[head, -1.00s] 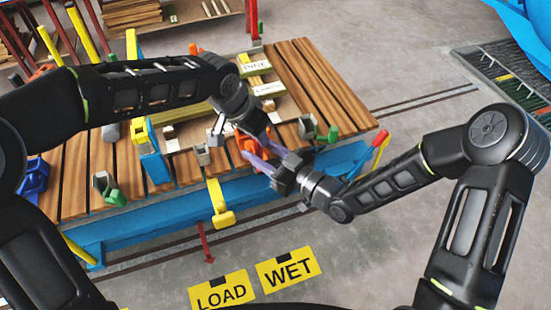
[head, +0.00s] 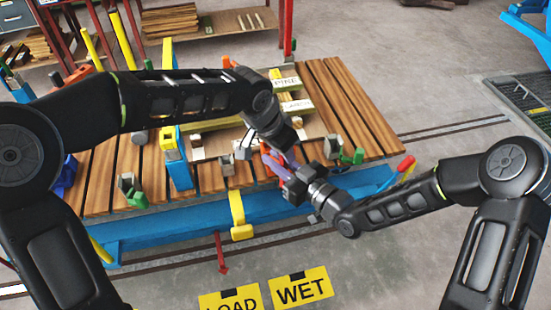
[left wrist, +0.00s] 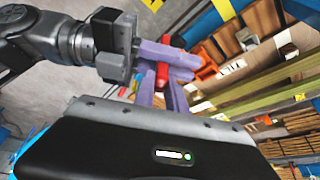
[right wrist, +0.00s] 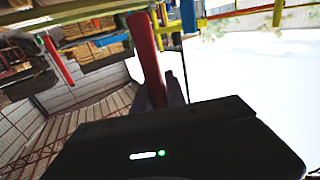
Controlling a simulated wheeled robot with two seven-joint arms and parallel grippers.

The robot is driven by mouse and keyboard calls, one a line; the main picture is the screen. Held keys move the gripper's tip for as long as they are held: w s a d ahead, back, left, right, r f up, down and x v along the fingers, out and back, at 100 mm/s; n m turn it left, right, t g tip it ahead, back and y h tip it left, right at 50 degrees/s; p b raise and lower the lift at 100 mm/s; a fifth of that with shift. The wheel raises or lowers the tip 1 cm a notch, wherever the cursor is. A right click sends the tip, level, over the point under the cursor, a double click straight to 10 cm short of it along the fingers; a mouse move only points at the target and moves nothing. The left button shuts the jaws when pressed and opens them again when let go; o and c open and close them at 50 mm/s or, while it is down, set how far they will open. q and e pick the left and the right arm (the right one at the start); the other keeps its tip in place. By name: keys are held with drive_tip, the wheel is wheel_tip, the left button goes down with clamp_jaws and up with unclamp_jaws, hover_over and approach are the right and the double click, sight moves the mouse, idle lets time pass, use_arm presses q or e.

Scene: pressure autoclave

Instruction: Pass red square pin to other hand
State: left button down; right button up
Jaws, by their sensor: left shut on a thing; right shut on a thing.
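The red square pin (left wrist: 163,72) is a slim red bar. In the left wrist view it lies between the lilac fingers of both grippers, which meet at it. In the right wrist view the pin (right wrist: 147,58) stands up large, its lower end hidden by my right gripper (right wrist: 168,95). In the head view my left gripper (head: 287,156) comes from above left and my right gripper (head: 279,168) from the lower right. Their fingers cross close together above the table's front edge, and the pin is mostly hidden there. Both grippers are shut on the pin.
Below the grippers is a wood-slatted blue table (head: 350,110) with clamps and a yellow-and-blue post (head: 175,160). An orange part (head: 268,158) sits just behind the fingers. WET (head: 302,288) and LOAD (head: 230,302) signs lie on the floor in front.

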idle(0.4)
use_arm(q)
drive_tip(key=c, duration=1.3)
unclamp_jaws()
drive_tip(key=shift+r, duration=0.1)
drive_tip(key=v, duration=1.1)
drive_tip(key=shift+s+a+r, duration=0.15)
drive_tip(key=shift+a+r, duration=0.05)
drive_tip(key=shift+r, duration=0.15)
